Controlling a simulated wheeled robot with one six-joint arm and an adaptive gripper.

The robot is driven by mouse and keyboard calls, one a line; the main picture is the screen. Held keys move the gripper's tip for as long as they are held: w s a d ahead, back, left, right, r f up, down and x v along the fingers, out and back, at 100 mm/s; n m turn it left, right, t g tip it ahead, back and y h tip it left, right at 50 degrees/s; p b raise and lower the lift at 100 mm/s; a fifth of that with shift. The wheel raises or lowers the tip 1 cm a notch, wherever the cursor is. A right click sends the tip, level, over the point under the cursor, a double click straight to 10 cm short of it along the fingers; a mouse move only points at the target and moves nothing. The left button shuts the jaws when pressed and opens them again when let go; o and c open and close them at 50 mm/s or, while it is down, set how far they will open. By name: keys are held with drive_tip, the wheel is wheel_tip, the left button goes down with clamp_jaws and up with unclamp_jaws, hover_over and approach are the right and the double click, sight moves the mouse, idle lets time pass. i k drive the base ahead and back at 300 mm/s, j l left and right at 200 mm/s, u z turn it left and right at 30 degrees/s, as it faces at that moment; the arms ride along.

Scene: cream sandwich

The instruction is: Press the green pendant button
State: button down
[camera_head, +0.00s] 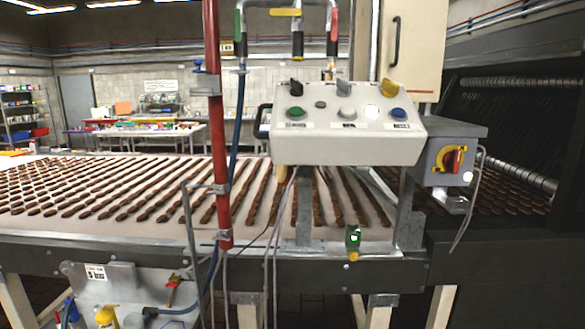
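A pale grey control box (345,148) stands on metal posts at the front edge of the conveyor, right of centre. A round green button (296,113) is at the left of its sloped face. To its right are a white button (347,113) and a blue button (398,114), with dark and grey knobs above. A small green device (353,237) with a yellow lower part is on the conveyor's front frame below the box. My gripper is not in view.
A conveyor (60,217) with rows of brown biscuits runs across the view. A red vertical pipe (216,130) and a blue hose (238,120) stand left of the box. A grey switch box (450,158) with a red-and-yellow rotary switch is on the right.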

sight(295, 111)
drive_tip(key=i+j, duration=0.1)
drive_tip(key=j, duration=0.7)
drive_tip(key=i+j, duration=0.15)
drive_tip(key=j, duration=0.3)
